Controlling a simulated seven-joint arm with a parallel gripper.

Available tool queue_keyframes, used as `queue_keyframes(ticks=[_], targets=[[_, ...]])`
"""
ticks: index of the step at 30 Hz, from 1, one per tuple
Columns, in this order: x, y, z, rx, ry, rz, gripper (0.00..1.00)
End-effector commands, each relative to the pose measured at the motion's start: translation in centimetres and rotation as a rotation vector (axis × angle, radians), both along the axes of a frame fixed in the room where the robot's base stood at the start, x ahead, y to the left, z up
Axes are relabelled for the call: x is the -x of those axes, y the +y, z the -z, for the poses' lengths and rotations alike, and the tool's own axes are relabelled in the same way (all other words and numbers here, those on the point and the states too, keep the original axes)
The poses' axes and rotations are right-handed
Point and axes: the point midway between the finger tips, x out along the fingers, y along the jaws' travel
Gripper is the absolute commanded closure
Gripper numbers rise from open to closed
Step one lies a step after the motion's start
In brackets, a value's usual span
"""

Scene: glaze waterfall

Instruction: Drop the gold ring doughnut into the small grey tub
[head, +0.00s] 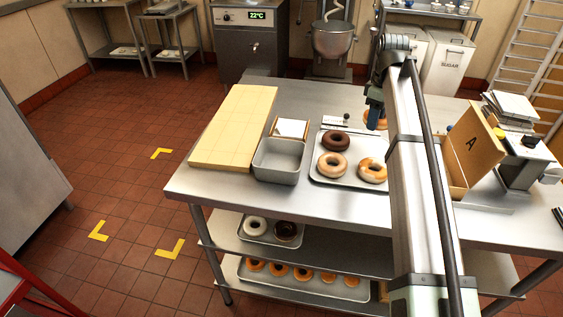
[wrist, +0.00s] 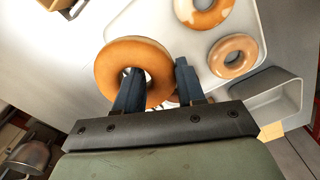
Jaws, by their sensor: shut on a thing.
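The gold ring doughnut (wrist: 108,68) is plain golden brown and is in my gripper (wrist: 157,72). In the wrist view one finger passes into its hole and the other is outside its right side; the jaws are shut on the ring between them. It looks larger than the other doughnuts there, overlapping the tray's edge. In the head view the doughnut (head: 382,119) shows partly behind my gripper (head: 374,118) at the tray's far right. The small grey tub (head: 279,172) stands empty left of the tray; it also shows at the right of the wrist view (wrist: 268,97).
The tray (head: 318,178) holds a chocolate doughnut (head: 335,132), a pale glazed one (head: 331,173) and a marbled one (head: 366,179). A wooden board (head: 235,125) lies left of the tub. A box marked A (head: 472,150) stands right of my arm.

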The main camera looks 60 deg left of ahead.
Motion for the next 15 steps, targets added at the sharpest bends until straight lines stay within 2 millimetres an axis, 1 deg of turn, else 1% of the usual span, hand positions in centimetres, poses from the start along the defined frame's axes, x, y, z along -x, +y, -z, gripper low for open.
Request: queue_keyframes(ticks=[5,8,11,14,15], targets=[[0.2,0.2,0.0,0.000,0.000,-0.004,0.91],[1.2,1.0,0.0,0.000,0.000,-0.019,0.91],[3.2,2.5,-0.3,0.000,0.000,-0.048,0.91],[6.1,4.4,-0.9,-0.001,-0.001,-0.090,0.91],[7.4,5.1,-1.2,-0.001,-0.001,-0.108,0.91]])
